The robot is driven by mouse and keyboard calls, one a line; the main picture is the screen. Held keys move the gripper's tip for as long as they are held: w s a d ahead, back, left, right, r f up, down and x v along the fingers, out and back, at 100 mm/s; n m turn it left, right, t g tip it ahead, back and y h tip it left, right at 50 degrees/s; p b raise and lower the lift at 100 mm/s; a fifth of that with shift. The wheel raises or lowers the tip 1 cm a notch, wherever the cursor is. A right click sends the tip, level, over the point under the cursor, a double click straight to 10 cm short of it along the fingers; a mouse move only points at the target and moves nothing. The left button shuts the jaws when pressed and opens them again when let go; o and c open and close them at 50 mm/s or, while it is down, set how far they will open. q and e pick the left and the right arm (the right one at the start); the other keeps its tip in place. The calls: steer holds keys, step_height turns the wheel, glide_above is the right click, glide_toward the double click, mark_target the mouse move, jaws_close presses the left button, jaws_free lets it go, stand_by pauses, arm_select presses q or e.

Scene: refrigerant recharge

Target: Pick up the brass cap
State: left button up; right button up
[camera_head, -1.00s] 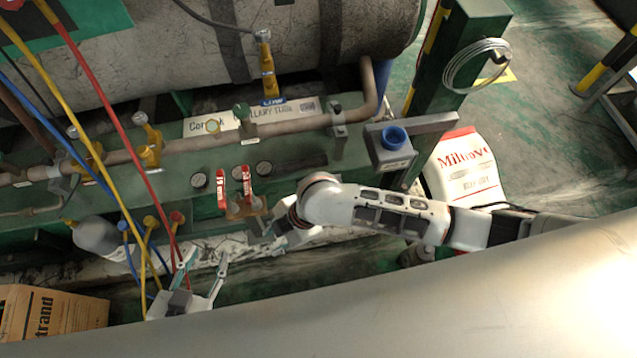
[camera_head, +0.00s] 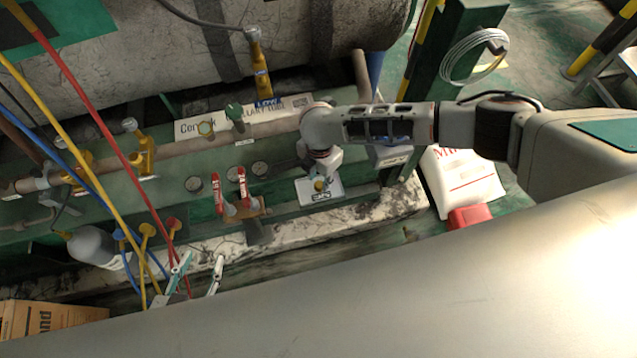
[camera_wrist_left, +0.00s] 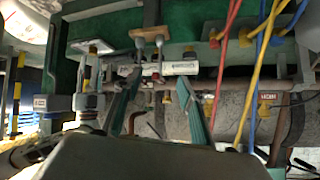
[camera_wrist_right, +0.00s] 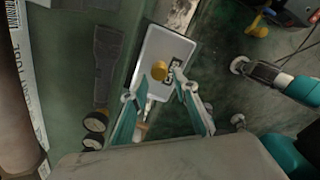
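In the right wrist view the cap (camera_wrist_right: 160,70) is a small gold cylinder on the pale tray (camera_wrist_right: 174,49). My right gripper (camera_wrist_right: 154,86) is open, its fingertips just short of the cap, with no grip on it. In the head view the right wrist hangs over the tray and mostly hides its fingers. My left gripper (camera_head: 200,263) is open and empty near the hoses; its spread fingers show in the left wrist view (camera_wrist_left: 157,85).
Two red-handled valves (camera_head: 231,190) stand left of the tray, with round gauges (camera_head: 260,168) behind. Yellow, red and blue hoses (camera_head: 95,115) hang at the left. A pipe (camera_head: 180,150) runs behind. A white sack (camera_head: 462,180) stands at the right.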

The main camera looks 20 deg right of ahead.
mark_target(319, 185)
steer(key=f, duration=0.2)
steer(key=f+b, duration=0.1)
steer(key=shift+s+f, duration=0.25)
steer(key=shift+f, duration=0.1)
steer(key=shift+w+f, duration=0.1)
steer(key=shift+f, duration=0.2)
steer(key=shift+w+r, duration=0.2)
jaws_close()
arm_select(q)
steer(key=shift+w+d, duration=0.25)
